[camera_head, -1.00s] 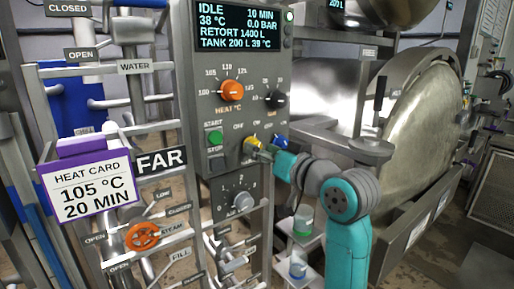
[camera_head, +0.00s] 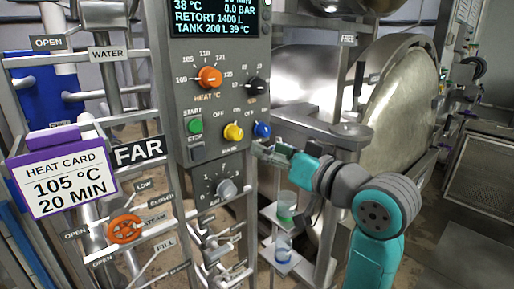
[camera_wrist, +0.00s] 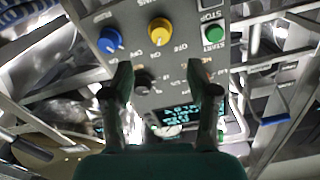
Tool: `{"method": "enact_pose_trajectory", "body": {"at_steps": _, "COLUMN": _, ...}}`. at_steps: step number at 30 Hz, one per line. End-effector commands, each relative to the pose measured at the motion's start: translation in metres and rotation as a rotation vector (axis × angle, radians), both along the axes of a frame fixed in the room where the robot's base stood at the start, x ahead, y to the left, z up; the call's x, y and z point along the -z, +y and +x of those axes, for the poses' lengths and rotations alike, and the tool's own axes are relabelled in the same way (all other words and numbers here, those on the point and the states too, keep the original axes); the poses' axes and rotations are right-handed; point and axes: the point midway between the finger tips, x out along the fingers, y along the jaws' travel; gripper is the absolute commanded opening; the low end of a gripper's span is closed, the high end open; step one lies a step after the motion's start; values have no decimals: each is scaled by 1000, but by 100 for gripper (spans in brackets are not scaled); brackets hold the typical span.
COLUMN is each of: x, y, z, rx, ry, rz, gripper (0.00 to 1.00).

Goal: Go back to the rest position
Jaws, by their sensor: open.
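My gripper (camera_head: 262,150) is at the end of my teal and grey arm, just in front of the lower right part of the control panel (camera_head: 214,113). In the wrist view my gripper (camera_wrist: 165,88) shows its two dark fingers apart with nothing between them. The yellow knob (camera_wrist: 160,32) and the blue knob (camera_wrist: 110,40) lie beyond the fingertips, apart from them. In the head view the yellow knob (camera_head: 233,132) and the blue knob (camera_head: 262,130) both show uncovered above the gripper.
The heat card (camera_head: 62,182) reads 105 °C, 20 min. Pipes and an orange steam wheel (camera_head: 124,229) stand left of the panel. The large steel retort (camera_head: 405,110) is behind my arm. Small shelves with containers (camera_head: 284,246) are below it.

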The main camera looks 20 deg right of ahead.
Motion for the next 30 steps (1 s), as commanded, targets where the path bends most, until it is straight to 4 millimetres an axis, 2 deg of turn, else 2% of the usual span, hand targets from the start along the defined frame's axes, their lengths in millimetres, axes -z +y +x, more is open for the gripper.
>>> {"method": "enact_pose_trajectory", "body": {"at_steps": 6, "x": 5, "y": 0, "z": 1, "rx": 2, "ry": 3, "rz": 4, "gripper": 59}}
{"method": "enact_pose_trajectory", "body": {"at_steps": 8, "x": 13, "y": 0, "z": 2, "rx": 6, "ry": 8, "rz": 12, "gripper": 59}}
{"method": "enact_pose_trajectory", "body": {"at_steps": 11, "x": 36, "y": 1, "z": 4, "rx": 20, "ry": 16, "rz": 36, "gripper": 59}}
{"method": "enact_pose_trajectory", "body": {"at_steps": 20, "x": 133, "y": 3, "z": -3, "rx": 93, "ry": 53, "rz": 106, "gripper": 59}}
{"method": "enact_pose_trajectory", "body": {"at_steps": 26, "x": 195, "y": 6, "z": -22, "rx": 149, "ry": 78, "rz": 126, "gripper": 59}}
{"method": "enact_pose_trajectory", "body": {"at_steps": 30, "x": 237, "y": 8, "z": -42, "rx": 188, "ry": 96, "rz": 125, "gripper": 59}}
